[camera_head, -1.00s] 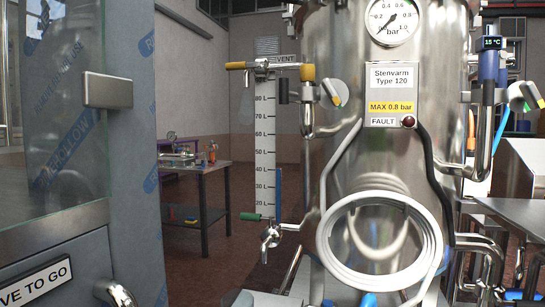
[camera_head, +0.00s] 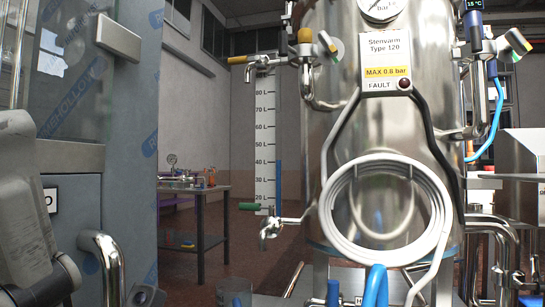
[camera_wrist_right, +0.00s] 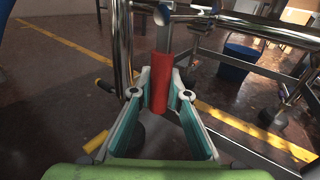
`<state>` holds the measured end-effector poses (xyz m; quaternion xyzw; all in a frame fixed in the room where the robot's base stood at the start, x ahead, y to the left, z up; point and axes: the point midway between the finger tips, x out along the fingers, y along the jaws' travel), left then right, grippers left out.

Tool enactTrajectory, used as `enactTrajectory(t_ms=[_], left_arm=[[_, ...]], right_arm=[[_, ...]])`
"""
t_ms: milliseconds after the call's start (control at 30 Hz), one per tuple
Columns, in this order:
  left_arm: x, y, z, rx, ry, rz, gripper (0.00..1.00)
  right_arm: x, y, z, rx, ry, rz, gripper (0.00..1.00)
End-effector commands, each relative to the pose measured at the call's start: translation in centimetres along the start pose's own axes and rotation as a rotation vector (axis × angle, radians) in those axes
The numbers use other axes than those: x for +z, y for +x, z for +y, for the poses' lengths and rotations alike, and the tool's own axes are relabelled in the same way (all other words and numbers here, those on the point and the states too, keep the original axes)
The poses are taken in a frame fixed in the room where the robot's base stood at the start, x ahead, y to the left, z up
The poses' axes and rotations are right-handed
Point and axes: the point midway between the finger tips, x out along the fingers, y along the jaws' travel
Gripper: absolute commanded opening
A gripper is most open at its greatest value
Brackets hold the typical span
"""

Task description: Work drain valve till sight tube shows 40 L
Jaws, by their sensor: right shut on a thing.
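The sight tube (camera_head: 279,185) stands beside its white litre scale (camera_head: 265,140), left of the steel tank (camera_head: 380,125) in the head view. Its blue column tops out at about the 40 L mark. A green-handled cock (camera_head: 270,228) sits at the foot of the scale. In the right wrist view my right gripper (camera_wrist_right: 160,98) is shut on a red valve handle (camera_wrist_right: 160,80), which hangs below chrome pipework. I cannot tell whether the valve is open, and its outlet is hidden. My left gripper is not in view; a grey part of my arm shows at the left.
A glass-and-metal door (camera_head: 90,150) with chrome handles fills the left of the head view. A white coiled hose (camera_head: 335,225) hangs in front of the tank. A workbench (camera_head: 200,189) stands behind. In the right wrist view, a blue bucket (camera_wrist_right: 243,54) stands on the floor.

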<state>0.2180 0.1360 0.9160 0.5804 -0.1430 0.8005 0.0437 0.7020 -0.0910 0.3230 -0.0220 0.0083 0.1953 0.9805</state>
Motion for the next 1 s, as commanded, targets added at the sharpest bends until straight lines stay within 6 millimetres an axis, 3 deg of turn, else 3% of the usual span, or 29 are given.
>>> enactTrajectory(t_ms=[167, 633, 667, 700, 1000], left_arm=[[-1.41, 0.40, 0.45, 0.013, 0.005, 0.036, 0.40], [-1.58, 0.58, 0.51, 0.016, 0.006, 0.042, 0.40], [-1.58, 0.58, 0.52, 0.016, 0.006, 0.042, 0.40], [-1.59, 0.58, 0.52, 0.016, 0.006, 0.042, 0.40], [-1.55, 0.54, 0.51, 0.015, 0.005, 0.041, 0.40]], right_arm=[[-0.16, 0.18, 0.08, -0.004, 0.030, -0.021, 0.00], [0.03, 0.21, 0.16, -0.004, 0.040, -0.025, 0.00], [0.03, 0.21, 0.16, -0.004, 0.040, -0.025, 0.24], [0.03, 0.21, 0.16, -0.004, 0.040, -0.025, 0.33], [-0.01, 0.18, 0.24, -0.002, 0.039, -0.024, 0.33]])
